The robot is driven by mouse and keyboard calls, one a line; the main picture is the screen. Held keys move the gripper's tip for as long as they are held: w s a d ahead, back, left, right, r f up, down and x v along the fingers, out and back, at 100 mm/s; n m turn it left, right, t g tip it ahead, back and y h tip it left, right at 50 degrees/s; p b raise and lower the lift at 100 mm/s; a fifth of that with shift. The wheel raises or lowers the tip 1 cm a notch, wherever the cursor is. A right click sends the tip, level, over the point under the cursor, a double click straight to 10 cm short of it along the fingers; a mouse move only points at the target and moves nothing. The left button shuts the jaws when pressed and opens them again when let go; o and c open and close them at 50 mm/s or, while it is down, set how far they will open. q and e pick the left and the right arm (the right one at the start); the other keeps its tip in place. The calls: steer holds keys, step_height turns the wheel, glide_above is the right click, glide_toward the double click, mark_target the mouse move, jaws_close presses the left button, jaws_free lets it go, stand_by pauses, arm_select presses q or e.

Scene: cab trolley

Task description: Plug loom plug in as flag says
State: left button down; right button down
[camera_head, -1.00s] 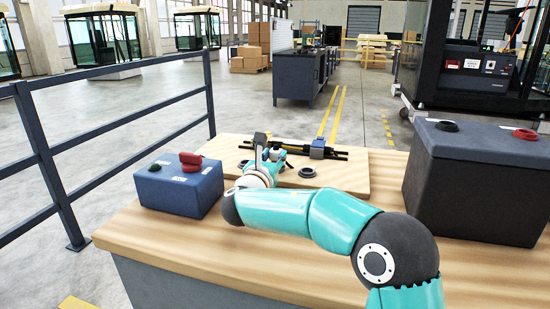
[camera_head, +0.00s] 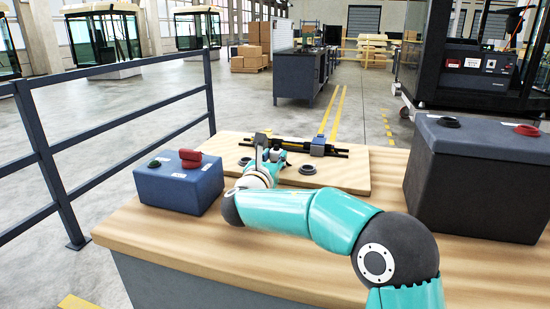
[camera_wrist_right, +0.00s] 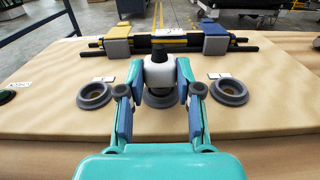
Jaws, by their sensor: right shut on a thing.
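The loom plug (camera_wrist_right: 158,72), white with a black top, is upright between the fingers of my right gripper (camera_wrist_right: 160,100), which is shut on it. It is over the middle ring socket (camera_wrist_right: 160,101); I cannot tell how deep it sits. A left ring socket (camera_wrist_right: 95,95) and a right ring socket (camera_wrist_right: 229,93) lie either side, empty, with small white labels behind them, unreadable. The black loom (camera_wrist_right: 172,44) lies behind in blue and yellow clamps. In the head view my right gripper (camera_head: 268,157) reaches over the board (camera_head: 340,179). My left gripper is out of view.
A blue box (camera_head: 180,190) with red and green caps stands left of the board on the wooden bench (camera_head: 220,250). A large dark box (camera_head: 465,180) with black and red caps stands on the right. A railing (camera_head: 110,130) runs along the left.

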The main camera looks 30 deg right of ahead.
steer(key=shift+f+b, duration=0.3)
steer(key=shift+f, duration=0.1)
steer(key=c, duration=0.7)
jaws_free()
steer(key=shift+a, duration=0.1)
